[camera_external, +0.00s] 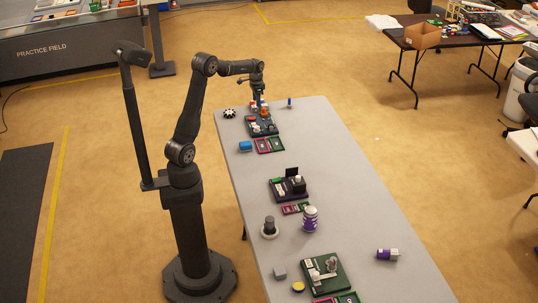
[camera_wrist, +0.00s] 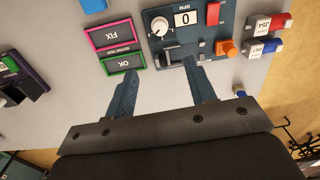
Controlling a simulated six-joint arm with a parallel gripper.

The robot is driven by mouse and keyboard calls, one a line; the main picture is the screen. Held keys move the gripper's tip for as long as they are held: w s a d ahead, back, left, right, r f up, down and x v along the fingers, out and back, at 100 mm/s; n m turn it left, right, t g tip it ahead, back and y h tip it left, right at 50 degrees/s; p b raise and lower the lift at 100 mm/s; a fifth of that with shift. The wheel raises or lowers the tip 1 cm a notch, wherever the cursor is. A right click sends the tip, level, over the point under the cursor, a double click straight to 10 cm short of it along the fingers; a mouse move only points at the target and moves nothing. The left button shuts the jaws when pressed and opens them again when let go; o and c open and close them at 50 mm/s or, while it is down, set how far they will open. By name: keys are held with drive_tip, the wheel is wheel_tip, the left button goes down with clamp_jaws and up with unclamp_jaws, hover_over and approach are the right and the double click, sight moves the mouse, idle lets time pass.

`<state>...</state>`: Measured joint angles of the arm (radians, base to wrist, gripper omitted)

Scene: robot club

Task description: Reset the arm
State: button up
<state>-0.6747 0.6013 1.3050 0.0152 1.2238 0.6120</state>
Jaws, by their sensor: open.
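My gripper (camera_wrist: 158,80) is open and empty in the wrist view, its two fingers apart above the table's far end. In the external view my gripper (camera_external: 259,103) hangs pointing down over a dark blue panel (camera_external: 260,124). The panel (camera_wrist: 200,45) shows a white knob, a "0" display, a red switch and an orange button in the wrist view. The left fingertip overlaps the green-framed OK pad (camera_wrist: 124,61) in the picture. A pink-framed FIX pad (camera_wrist: 111,35) lies beside it. Whether a finger touches anything I cannot tell.
The grey table (camera_external: 365,215) carries a middle panel (camera_external: 284,190), a near green panel (camera_external: 322,272), a purple-white canister (camera_external: 310,218) and a lying purple bottle (camera_external: 387,254). A blue block (camera_external: 245,146) sits left of the pads. The table's right side is mostly clear.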

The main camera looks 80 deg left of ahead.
sight(257, 127)
wheel_tip(257, 127, down, 18)
drive_tip(key=shift+a+r, duration=0.15)
drive_tip(key=shift+r, duration=0.1)
idle(0.5)
drive_tip(key=shift+r, duration=0.1)
